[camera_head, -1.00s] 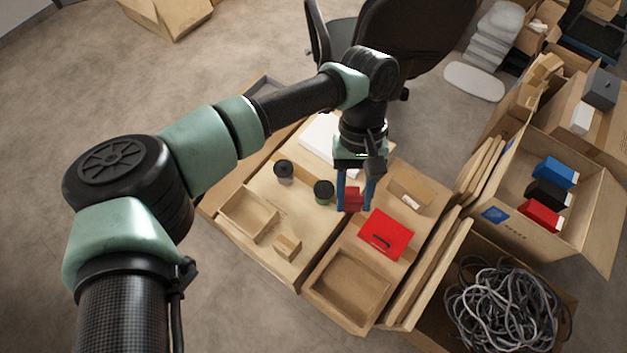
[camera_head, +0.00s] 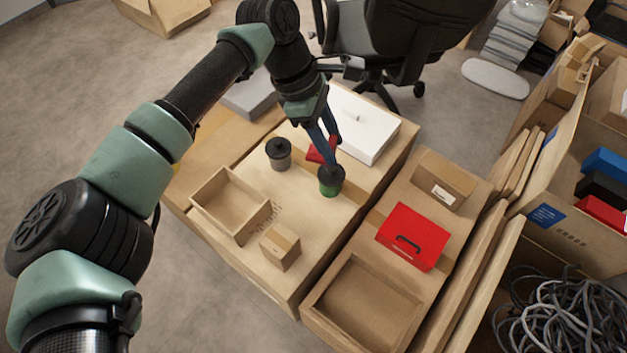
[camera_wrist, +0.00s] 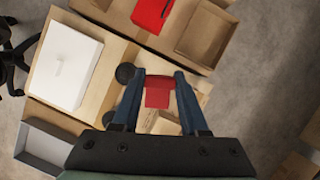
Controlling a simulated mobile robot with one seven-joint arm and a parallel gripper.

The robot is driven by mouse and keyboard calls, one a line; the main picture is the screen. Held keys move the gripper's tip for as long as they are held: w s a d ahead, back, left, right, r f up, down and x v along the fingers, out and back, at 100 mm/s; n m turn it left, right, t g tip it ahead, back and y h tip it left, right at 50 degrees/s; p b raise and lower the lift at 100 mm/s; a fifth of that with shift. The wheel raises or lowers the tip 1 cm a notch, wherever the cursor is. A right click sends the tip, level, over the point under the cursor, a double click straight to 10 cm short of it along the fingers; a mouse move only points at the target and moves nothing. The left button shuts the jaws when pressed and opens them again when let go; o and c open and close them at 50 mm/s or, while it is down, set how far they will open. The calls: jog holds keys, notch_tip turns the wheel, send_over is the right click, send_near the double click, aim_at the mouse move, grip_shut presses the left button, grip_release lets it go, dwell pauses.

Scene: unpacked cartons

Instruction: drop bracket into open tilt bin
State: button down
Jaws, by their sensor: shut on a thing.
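A small red bracket (camera_wrist: 158,97) sits between the blue fingers of my gripper (camera_wrist: 161,75) in the wrist view. In the head view the bracket (camera_head: 319,151) is partly hidden by my gripper (camera_head: 331,155), which is shut on it above the wooden table, behind a green-and-black jar. I cannot tell how high it is held. A red box with a black handle (camera_head: 412,237) stands to the right on the cardboard surface; it also shows at the top of the wrist view (camera_wrist: 150,14). I cannot tell for sure that this is the tilt bin or whether it is open.
The green-and-black jar (camera_head: 331,184) and a grey jar (camera_head: 279,156) stand near my gripper. A wooden tray (camera_head: 209,221), a small carton (camera_head: 281,249), a white box (camera_head: 372,124) and an empty cardboard tray (camera_head: 318,305) surround them. A larger carton (camera_head: 444,180) stands behind the red box.

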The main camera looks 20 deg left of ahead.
jog(key=w+a+f+n+t+y+b, duration=0.1)
jog(key=w+a+f+n+t+b, duration=0.1)
jog(key=a+f+n+b, duration=0.6)
jog(key=w+a+f+n+t+y+b, duration=0.25)
jog(key=f+n+b, duration=0.25)
jog(key=f+b, duration=0.75)
jog(key=b, duration=1.1)
send_over(295, 187)
jog(key=s, duration=0.2)
jog(key=shift+n+h, duration=0.25)
jog(key=shift+n, duration=0.05)
jog(key=f, duration=0.7)
jog(key=shift+w+a, duration=0.1)
jog(key=shift+a, duration=0.25)
jog(key=shift+r, duration=0.1)
jog(key=shift+c, duration=2.2)
grip_release()
